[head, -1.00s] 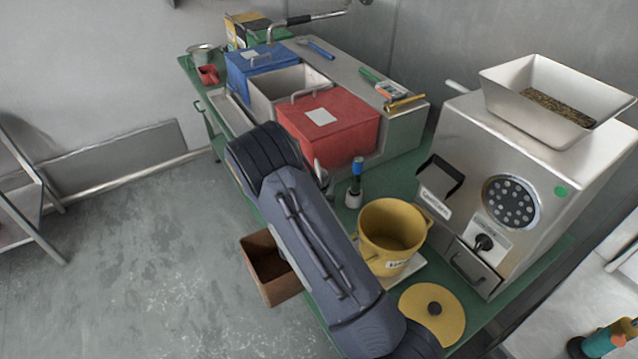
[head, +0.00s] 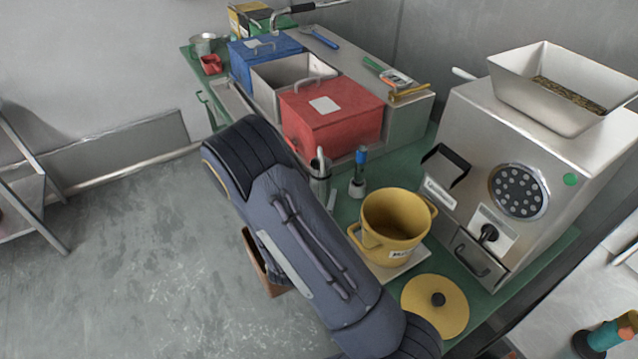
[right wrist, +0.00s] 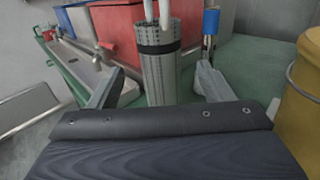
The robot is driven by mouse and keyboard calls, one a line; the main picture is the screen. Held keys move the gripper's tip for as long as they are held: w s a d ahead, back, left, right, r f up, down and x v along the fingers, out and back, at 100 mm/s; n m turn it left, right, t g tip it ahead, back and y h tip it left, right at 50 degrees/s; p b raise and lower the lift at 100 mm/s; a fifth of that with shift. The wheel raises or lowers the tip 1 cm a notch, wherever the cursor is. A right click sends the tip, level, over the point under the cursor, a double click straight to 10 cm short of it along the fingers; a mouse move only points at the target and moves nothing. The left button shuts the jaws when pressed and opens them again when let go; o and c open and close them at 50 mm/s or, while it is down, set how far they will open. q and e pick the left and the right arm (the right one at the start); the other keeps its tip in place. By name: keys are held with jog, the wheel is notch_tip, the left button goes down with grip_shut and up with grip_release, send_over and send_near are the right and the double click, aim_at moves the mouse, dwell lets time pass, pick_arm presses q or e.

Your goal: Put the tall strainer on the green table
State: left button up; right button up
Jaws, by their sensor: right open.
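The tall strainer appears to be the upright metal cylinder with a perforated wall and a dark band, seen in the right wrist view (right wrist: 160,62) with pale handles rising from it. In the head view the same cylinder (head: 320,187) stands near the left edge of the green table (head: 345,212), partly covered by my right arm. My right gripper (right wrist: 159,70) is open, with one finger on each side of the cylinder and gaps visible. Its base is partly hidden by the gripper body. In the head view my arm hides most of this gripper. My left gripper is not in view.
A blue-handled tool (head: 360,172) stands just right of the cylinder. A yellow pot (head: 394,222), its lid (head: 436,304) and the grinder (head: 505,170) are farther right. A red box (head: 332,117) is behind. A brown bin (head: 259,264) is partly behind my arm.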

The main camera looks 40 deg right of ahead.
jog(key=shift+v, duration=1.65)
